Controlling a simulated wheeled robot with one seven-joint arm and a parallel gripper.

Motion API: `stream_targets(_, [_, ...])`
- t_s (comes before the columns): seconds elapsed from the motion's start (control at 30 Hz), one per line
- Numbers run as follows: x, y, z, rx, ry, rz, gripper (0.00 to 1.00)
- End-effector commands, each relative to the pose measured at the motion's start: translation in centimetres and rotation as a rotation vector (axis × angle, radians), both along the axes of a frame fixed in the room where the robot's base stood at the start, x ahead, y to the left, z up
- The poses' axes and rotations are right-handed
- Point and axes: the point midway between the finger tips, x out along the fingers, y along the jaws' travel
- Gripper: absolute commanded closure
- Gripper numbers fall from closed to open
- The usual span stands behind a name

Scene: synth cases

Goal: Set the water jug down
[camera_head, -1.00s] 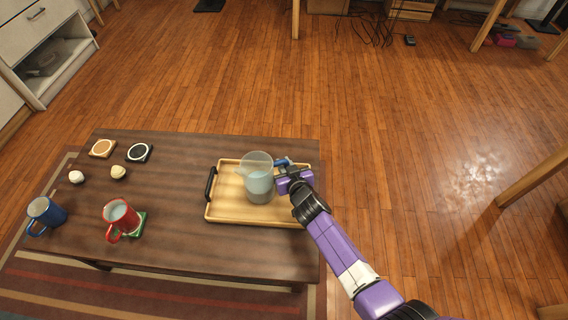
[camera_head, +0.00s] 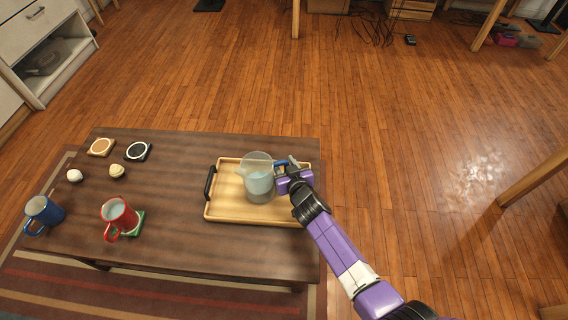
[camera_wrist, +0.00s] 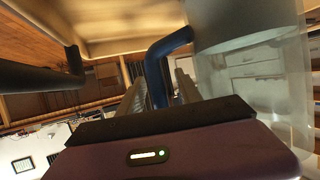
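The clear water jug (camera_head: 258,180), part full of bluish water, stands upright on the wooden tray (camera_head: 228,211) at the right of the dark table. Its blue handle (camera_head: 281,163) points right, towards my gripper. My gripper (camera_head: 287,165) is at the handle, right of the jug, with its fingers spread. In the wrist view the blue handle (camera_wrist: 157,68) lies between the two grey fingers (camera_wrist: 160,95), with gaps beside it. The jug (camera_wrist: 250,60) also shows at right there, against the tray (camera_wrist: 125,20).
The table (camera_head: 170,205) is bare between these and the tray's black handle (camera_head: 210,183).

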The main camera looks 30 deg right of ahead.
Motion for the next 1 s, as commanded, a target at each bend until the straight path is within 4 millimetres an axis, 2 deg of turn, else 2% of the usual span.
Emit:
stream_targets(0.23, [-1.0,0.2,0.2,0.0,0.005,-0.001,0.59])
stream_targets(0.5, [-4.7,1.0,1.9,0.001,0.004,-0.001,0.59])
stream_targets(0.7, [-6.6,1.5,2.7,0.0,0.001,0.0,0.59])
stream_targets(1.0, [-7.1,1.6,2.9,0.0,0.0,0.0,0.59])
